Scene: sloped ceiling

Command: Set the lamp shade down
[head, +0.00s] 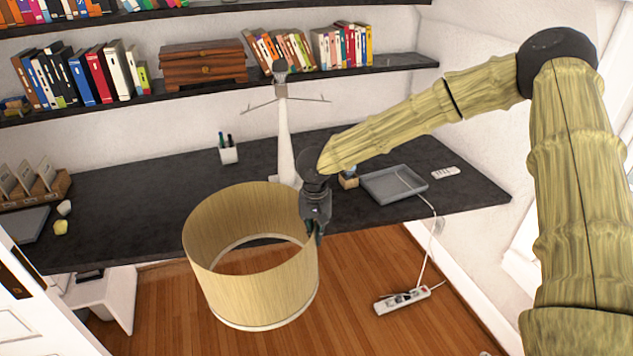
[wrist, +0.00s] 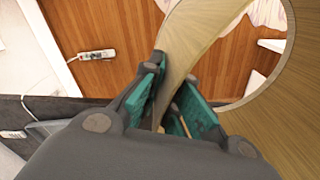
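The lamp shade (head: 250,285) is a wide, open drum with a pale wood-grain wall and a light lower ring. In the head view it hangs in front of the desk's front edge, over the wooden floor, roughly upright. My gripper (head: 317,228) is at the right side of its upper rim. In the wrist view, the teal finger pads of my gripper (wrist: 176,98) lie on either side of the shade's wall (wrist: 187,40), pinching it. The fingertips are partly hidden by the wall in the head view.
The dark desk (head: 400,210) carries a white lamp stand (head: 284,140), a pen cup (head: 228,152), a grey tray (head: 392,187) and a small remote (head: 446,172). A power strip (head: 402,298) lies on the floor (head: 345,275). Shelves with books stand behind.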

